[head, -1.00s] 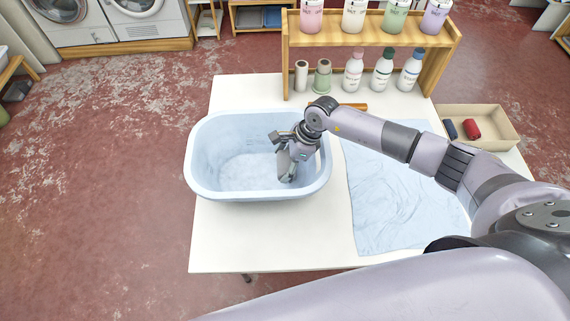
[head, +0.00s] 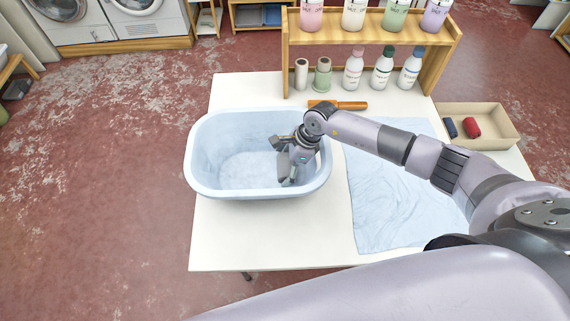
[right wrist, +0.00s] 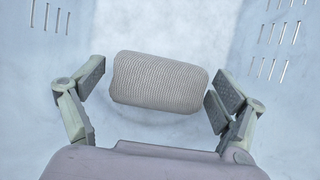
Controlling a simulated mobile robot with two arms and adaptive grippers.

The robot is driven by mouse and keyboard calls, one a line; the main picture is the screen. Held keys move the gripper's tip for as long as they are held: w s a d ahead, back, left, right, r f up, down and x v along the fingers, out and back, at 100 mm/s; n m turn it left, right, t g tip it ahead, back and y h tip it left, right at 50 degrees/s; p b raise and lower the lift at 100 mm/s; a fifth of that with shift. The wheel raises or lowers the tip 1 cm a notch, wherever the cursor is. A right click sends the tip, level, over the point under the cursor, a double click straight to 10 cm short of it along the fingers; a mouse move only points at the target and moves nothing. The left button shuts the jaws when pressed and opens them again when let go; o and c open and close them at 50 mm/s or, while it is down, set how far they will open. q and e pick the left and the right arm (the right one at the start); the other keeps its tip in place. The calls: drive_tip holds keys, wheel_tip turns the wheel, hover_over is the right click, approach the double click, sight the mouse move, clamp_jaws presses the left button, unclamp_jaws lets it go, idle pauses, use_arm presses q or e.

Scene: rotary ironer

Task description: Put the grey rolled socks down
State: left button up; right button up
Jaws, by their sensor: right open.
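The grey rolled socks (right wrist: 160,82) show in the right wrist view as a ribbed roll inside the light blue basket (head: 200,180). My right gripper (right wrist: 158,95) is open, with one finger on each side of the roll. The left finger is close to the roll's left end and the right finger is close to its right end; I cannot tell whether either touches. In the head view the right gripper (head: 287,168) is down inside the basket at its right side and hides the socks. My left gripper is not in view.
A pale blue cloth (head: 385,205) lies right of the basket on the white table (head: 270,240). A beige bin (head: 495,125) holds a red roll (head: 472,127) and a dark blue roll (head: 450,128). A wooden shelf (head: 370,38) with several bottles stands behind.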

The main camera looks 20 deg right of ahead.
drive_tip(key=shift+r, duration=0.25)
drive_tip(key=shift+d+r, duration=0.15)
drive_tip(key=shift+r, duration=0.1)
drive_tip(key=b+v, duration=0.1)
drive_tip(key=v, duration=1)
drive_tip(key=shift+b, duration=0.3)
drive_tip(key=shift+d+r, duration=0.1)
drive_tip(key=shift+r, duration=0.1)
